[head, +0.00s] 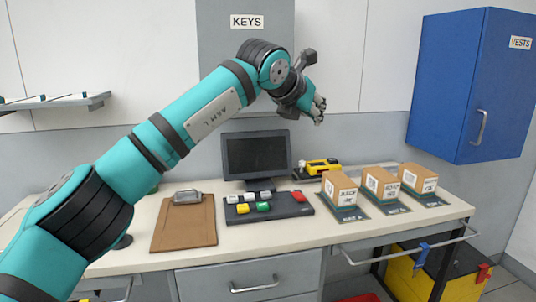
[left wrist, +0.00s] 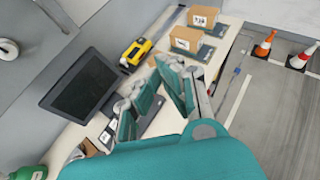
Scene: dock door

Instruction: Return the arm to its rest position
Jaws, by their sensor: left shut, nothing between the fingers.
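My left arm reaches in from the left in the head view, raised over the desk (head: 275,238). My left gripper (head: 319,109) is at the end of it, in front of the wall and above the monitor and boxes, touching nothing. In the left wrist view my left gripper (left wrist: 160,102) points down over the desk, its fingers shut with nothing held. My right gripper shows in neither view.
The desk carries a monitor (head: 256,155), a clipboard (head: 184,225), a dark button panel (head: 268,210), a yellow device (head: 323,166) and several cardboard boxes (head: 380,183). A grey KEYS cabinet (head: 225,45) stands behind my arm. A blue VESTS cabinet (head: 460,90) hangs at right.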

